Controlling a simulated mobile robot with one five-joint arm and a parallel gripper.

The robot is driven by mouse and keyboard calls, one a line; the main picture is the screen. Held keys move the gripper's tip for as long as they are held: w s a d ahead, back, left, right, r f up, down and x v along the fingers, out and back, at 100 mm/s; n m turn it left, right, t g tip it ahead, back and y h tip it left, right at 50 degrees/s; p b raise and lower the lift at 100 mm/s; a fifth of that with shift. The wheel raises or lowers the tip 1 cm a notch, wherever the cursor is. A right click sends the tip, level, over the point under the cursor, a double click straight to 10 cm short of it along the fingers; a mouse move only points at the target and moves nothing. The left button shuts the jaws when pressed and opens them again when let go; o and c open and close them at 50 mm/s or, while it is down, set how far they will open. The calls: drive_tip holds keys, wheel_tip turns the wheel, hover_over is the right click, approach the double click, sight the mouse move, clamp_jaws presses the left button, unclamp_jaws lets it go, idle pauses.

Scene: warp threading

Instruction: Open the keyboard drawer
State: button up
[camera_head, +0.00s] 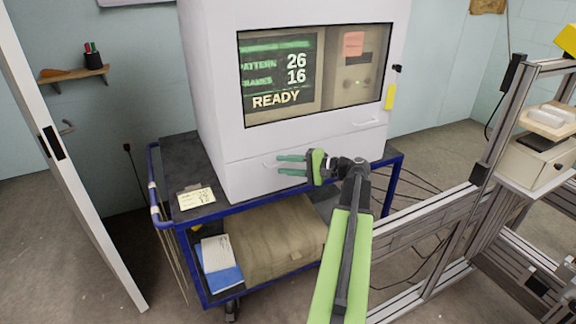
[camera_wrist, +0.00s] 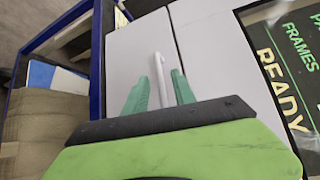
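The keyboard drawer (camera_head: 245,181) is the white lower front of the cabinet, and it looks closed. Its pale bar handle (camera_head: 269,164) shows just left of my green fingertips. My gripper (camera_head: 290,165) is open, with its two fingers pointing at the drawer front. In the wrist view the handle (camera_wrist: 160,78) appears between the fingertips of my gripper (camera_wrist: 160,92), with a gap on each side. The drawer front (camera_wrist: 125,62) lies behind it. I cannot tell whether the fingertips reach around the handle in depth.
The white cabinet (camera_head: 217,75) with a READY screen (camera_head: 277,80) stands on a blue-framed cart (camera_head: 250,209). A second handle (camera_head: 366,123) is on the upper front. A fabric case (camera_head: 275,240) sits on the lower shelf. A metal frame (camera_head: 440,205) stands at right.

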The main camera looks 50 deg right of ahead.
clamp_jaws()
idle(1.3)
